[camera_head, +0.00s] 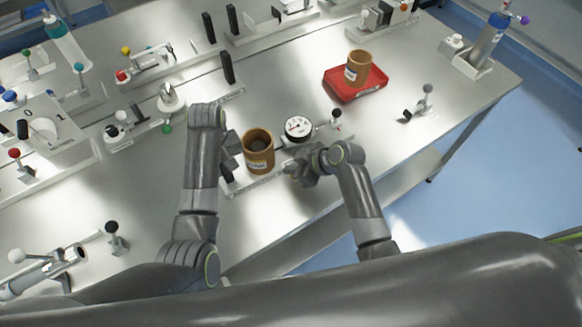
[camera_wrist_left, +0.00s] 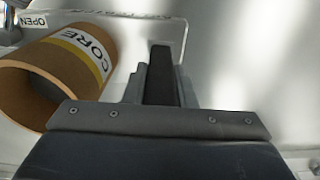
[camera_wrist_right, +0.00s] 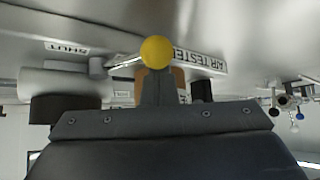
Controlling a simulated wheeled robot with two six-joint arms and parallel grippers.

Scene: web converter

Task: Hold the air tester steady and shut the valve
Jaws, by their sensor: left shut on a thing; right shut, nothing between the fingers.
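The air tester is a pale plate (camera_head: 238,188) carrying a round white dial gauge (camera_head: 298,128); its AIR TESTER label (camera_wrist_right: 200,60) shows in the right wrist view. A brown tube marked CORE (camera_head: 258,160) is at the tester, beside my left gripper (camera_head: 232,152); it also shows in the left wrist view (camera_wrist_left: 72,65). My left gripper is shut on a black upright grip (camera_wrist_left: 160,75). My right gripper (camera_head: 292,170) is shut and empty at the tester's near right side. A yellow ball knob (camera_wrist_right: 157,52) is right at its fingertips; whether they touch is unclear. The head view hides this knob.
SHUT (camera_wrist_right: 68,48) and OPEN (camera_wrist_left: 35,20) labels mark the tester. A red tray (camera_head: 345,92) holds another brown tube (camera_head: 358,66). Other knobbed fixtures fill the left bench; the front-right bench is mostly clear.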

